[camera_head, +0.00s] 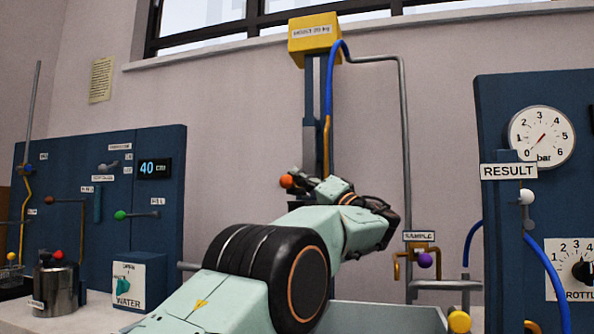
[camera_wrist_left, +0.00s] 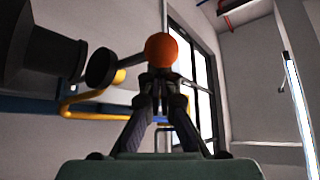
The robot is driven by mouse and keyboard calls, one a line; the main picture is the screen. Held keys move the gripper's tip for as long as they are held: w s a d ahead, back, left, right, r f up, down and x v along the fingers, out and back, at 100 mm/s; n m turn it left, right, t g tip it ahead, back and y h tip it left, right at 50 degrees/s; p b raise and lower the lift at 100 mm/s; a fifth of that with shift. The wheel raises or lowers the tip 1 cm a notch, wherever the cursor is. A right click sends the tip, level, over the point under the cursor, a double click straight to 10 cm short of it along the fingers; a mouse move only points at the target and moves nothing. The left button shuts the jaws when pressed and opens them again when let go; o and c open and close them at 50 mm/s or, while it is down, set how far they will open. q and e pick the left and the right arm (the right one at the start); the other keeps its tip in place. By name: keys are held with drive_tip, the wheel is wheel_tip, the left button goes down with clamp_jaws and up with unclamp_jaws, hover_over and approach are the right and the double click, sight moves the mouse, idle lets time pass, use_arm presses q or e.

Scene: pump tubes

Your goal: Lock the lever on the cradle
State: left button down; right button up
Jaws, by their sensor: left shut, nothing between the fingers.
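An orange ball knob (camera_head: 286,181) shows at the tip of my left gripper (camera_head: 298,182), in front of the dark column (camera_head: 313,95). In the left wrist view the orange knob (camera_wrist_left: 161,47) sits just beyond the closed fingertips (camera_wrist_left: 160,82). I cannot tell whether they touch it. A thin rod runs from the knob's left toward a black disc (camera_wrist_left: 100,68), like a lever arm. My left gripper is shut and holds nothing. The cradle is not clear to see; my arm hides the column's lower part. My right gripper is not in view.
A yellow block (camera_head: 315,38) tops the column, with a blue hose (camera_head: 329,85) and grey pipe (camera_head: 405,130) beside it. Blue panels stand left (camera_head: 80,150) and right (camera_head: 500,120). A purple knob (camera_head: 425,260) is right of my arm. A steel pot (camera_head: 62,290) stands left.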

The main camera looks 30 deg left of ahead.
sight(301, 193)
use_arm(q)
drive_tip(key=f+n, duration=0.1)
drive_tip(key=f+n+g, duration=0.1)
drive_tip(key=f+n+g+y, duration=0.1)
drive_tip(key=shift+s+d+f+b, duration=0.15)
drive_tip(key=shift+d+b, duration=0.1)
drive_tip(key=shift+b, duration=0.15)
drive_tip(key=shift+n, duration=0.3)
drive_tip(key=shift+s+d+f+g, duration=0.1)
drive_tip(key=shift+s+d+g, duration=0.1)
drive_tip(key=shift+g, duration=0.2)
drive_tip(key=shift+n, duration=0.3)
drive_tip(key=shift+f, duration=0.4)
